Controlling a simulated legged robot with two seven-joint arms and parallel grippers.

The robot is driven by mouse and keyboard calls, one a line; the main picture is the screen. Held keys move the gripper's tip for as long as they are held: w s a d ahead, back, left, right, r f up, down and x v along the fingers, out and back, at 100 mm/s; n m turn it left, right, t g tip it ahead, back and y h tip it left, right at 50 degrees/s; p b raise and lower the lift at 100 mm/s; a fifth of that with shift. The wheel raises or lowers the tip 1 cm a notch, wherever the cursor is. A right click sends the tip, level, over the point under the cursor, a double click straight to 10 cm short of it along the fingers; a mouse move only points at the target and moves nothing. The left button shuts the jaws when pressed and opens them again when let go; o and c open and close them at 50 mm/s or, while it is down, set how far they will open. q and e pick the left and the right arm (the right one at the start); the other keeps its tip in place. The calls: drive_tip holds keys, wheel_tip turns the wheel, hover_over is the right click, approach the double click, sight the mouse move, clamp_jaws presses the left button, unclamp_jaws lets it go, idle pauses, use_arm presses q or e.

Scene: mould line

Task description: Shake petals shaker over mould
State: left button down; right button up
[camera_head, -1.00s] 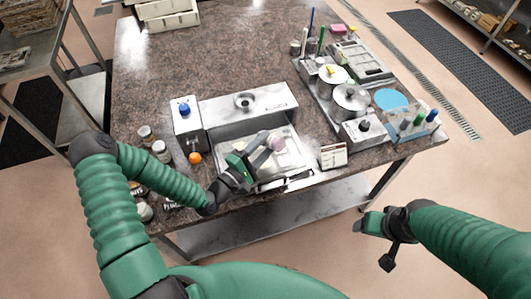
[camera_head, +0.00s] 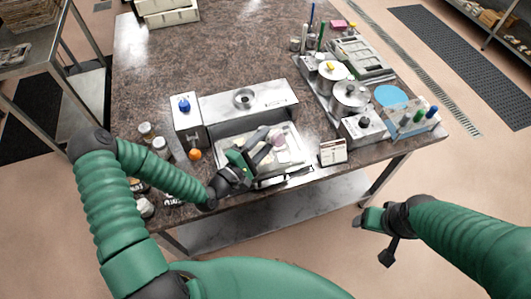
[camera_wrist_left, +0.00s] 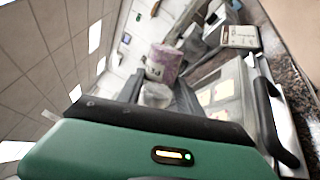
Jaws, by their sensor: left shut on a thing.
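My left gripper (camera_head: 262,148) is shut on the petals shaker (camera_head: 279,142), a small jar with a pinkish band. In the left wrist view the shaker (camera_wrist_left: 164,64) looks tilted between the dark fingers, with a clear, pale end towards the camera. The shaker is over the mould (camera_head: 232,157), a pale slab in the metal station near the table's front edge. The arm and gripper hide part of the mould. My right gripper (camera_head: 362,220) hangs off the table's front edge at the right; its finger opening is unclear.
A white box with a blue knob (camera_head: 185,122) stands left of the station. Several jars (camera_head: 160,147) and an orange ball (camera_head: 195,155) are at the left. A small card (camera_head: 333,151) stands right. Pots (camera_head: 350,97) stand farther right. The table's back middle is clear.

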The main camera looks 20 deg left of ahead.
use_arm(q)
drive_tip(key=shift+w+f+p, duration=0.1)
drive_tip(key=shift+f+p, duration=0.15)
drive_tip(key=shift+p, duration=0.1)
use_arm(e)
drive_tip(key=shift+w+f, duration=0.1)
drive_tip(key=shift+f, duration=0.1)
use_arm(q)
drive_tip(key=shift+r, duration=0.15)
use_arm(e)
drive_tip(key=shift+r, duration=0.15)
use_arm(q)
wheel_tip(320, 180, up, 4)
drive_tip(key=p, duration=0.4)
drive_tip(key=shift+r, duration=0.25)
drive_tip(key=shift+f, duration=0.1)
use_arm(e)
drive_tip(key=v, duration=0.3)
drive_tip(key=shift+w+r, duration=0.25)
drive_tip(key=shift+r, duration=0.05)
